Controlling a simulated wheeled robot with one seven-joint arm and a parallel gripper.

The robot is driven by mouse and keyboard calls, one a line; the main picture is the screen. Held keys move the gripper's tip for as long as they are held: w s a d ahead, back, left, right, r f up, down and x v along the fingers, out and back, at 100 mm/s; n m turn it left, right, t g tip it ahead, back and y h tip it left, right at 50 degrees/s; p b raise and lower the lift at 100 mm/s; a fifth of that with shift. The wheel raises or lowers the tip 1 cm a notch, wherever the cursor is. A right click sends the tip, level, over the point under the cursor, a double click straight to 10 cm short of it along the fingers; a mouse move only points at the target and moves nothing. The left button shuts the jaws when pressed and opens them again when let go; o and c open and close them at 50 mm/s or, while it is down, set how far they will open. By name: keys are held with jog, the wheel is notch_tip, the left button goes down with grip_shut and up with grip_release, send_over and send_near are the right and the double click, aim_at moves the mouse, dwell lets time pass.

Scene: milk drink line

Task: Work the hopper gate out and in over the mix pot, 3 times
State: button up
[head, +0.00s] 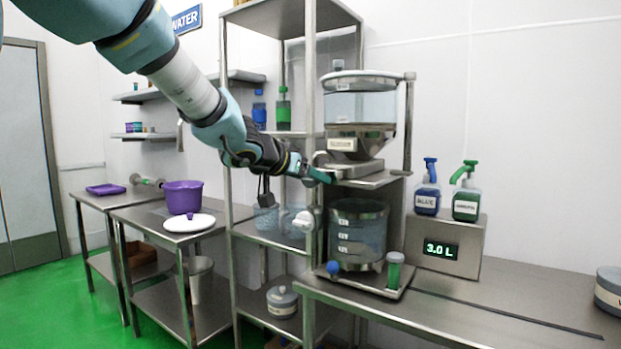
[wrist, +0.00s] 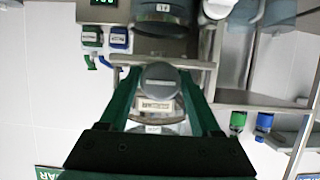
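The hopper (head: 360,110), a clear tank with a metal cone, stands above the clear mix pot (head: 357,235). The hopper gate (head: 350,170) is a flat metal slide under the cone, with a rounded grey knob at its left end. The knob (wrist: 160,76) shows between my fingertips in the wrist view. My gripper (head: 322,175) is at the gate's left end, its green fingers open. In the wrist view, my gripper (wrist: 160,80) has one finger on each side of the knob, with narrow gaps; contact cannot be told.
A metal rack post (head: 311,120) stands close to my gripper. A display box (head: 445,248) reading 3.0 L stands right of the pot, with blue (head: 427,195) and green (head: 467,197) bottles on it. A purple pot (head: 183,197) is on the left table.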

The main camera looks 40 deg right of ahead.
grip_shut()
dwell(0.6)
